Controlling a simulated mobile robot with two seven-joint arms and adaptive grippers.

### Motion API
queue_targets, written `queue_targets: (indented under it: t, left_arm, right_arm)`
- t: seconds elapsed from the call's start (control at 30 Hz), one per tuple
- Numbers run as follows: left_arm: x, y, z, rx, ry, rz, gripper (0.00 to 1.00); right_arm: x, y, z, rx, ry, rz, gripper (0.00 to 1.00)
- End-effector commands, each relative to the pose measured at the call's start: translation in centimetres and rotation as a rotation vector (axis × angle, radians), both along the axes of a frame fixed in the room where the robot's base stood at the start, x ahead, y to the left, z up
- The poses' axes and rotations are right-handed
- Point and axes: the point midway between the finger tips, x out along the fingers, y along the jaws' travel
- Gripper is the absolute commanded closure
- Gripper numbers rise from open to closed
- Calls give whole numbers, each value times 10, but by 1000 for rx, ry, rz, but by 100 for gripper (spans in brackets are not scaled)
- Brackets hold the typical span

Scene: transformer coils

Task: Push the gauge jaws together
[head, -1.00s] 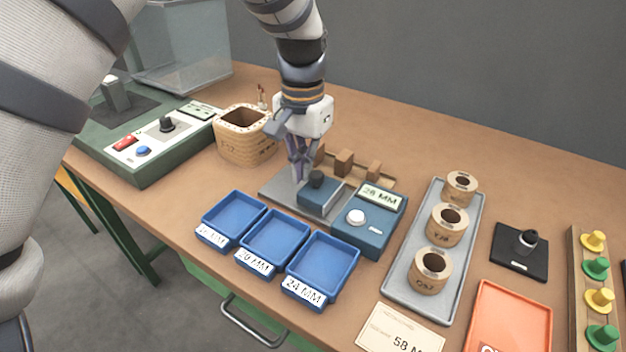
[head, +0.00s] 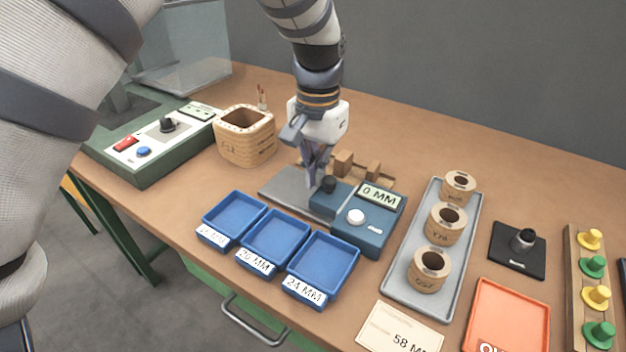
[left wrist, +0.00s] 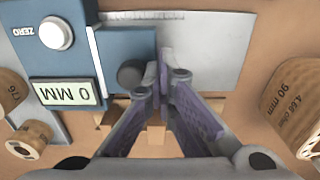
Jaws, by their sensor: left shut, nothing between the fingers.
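The gauge (head: 372,222) stands on the table with its display (head: 380,196) reading 0 MM. Its sliding jaw (head: 325,198), a blue block with a black knob, is up against the display block, with no visible gap. The grey base plate (head: 285,190) lies bare to the left. My left gripper (head: 316,178) is shut and empty, its fingertips down beside the sliding jaw on its left. In the left wrist view the shut fingers (left wrist: 164,62) are close against the jaw's side (left wrist: 125,48); I cannot tell if they touch. My right gripper is not in view.
Blue trays (head: 275,240) stand in front of the gauge. A grey tray (head: 402,285) with several coils is to its right. Wooden blocks (head: 344,162) stand behind it.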

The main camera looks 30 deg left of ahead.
Motion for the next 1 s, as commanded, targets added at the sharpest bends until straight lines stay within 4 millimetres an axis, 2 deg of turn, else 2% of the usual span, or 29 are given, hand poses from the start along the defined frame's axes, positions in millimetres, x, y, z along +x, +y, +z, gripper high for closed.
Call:
queue_targets:
  t: [0.27, 0.53, 0.73, 1.0]
  left_arm:
    - [-1, 0, -1, -4, 3, -1, 100]
    - [1, 11, 1, -3, 0, -1, 100]
    - [1, 12, 29, -2, -9, 0, 100]
    - [1, 11, 60, -2, -1, -1, 100]
  right_arm:
    - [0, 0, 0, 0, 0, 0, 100]
    - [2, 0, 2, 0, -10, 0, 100]
    - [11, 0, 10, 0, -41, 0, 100]
    - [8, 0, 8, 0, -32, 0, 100]
